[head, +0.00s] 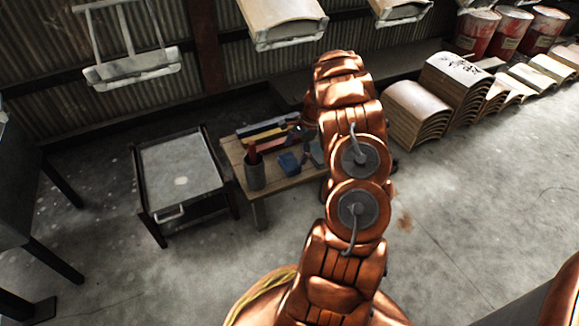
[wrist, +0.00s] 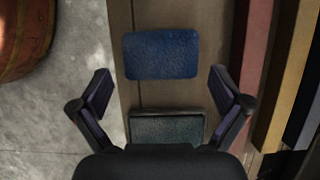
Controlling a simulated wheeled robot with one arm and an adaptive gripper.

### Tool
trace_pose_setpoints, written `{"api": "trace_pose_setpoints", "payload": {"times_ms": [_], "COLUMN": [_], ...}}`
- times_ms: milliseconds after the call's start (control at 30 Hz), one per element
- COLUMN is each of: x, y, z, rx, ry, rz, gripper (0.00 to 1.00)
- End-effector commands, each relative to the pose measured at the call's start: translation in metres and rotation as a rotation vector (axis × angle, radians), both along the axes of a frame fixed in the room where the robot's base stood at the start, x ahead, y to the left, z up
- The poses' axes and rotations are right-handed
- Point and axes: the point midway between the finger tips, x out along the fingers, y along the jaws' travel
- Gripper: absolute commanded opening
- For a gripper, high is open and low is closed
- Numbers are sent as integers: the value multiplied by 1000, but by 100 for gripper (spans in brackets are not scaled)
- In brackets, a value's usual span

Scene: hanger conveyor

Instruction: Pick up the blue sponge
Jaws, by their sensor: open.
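The blue sponge (wrist: 162,55) lies on the wooden table (wrist: 122,30), just beyond my fingertips in the wrist view. In the head view the blue sponge (head: 289,163) is on the low wooden table (head: 257,200), left of my arm. My gripper (wrist: 162,90) is open and empty, its two fingers spread to either side below the sponge in the picture.
A dark green block (wrist: 167,126) lies between my fingers, nearer the palm. Red (wrist: 258,50) and yellow (wrist: 285,75) bars lie to the right. A grey cup (head: 254,172) stands on the table's left. A metal cart (head: 181,172) stands farther left; hangers (head: 133,68) hang above.

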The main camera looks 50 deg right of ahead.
Motion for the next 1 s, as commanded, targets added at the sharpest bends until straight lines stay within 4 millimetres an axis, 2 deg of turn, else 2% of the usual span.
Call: {"api": "trace_pose_setpoints", "payload": {"times_ms": [100, 333, 700, 1000], "x": [2, 6, 7, 7], "y": [6, 16, 19, 19], "z": [-16, -37, -41, -41], "rx": [0, 2, 0, 0], "ry": [2, 1, 1, 1], "rz": [2, 1, 1, 1], "gripper": [100, 100, 100, 70]}}
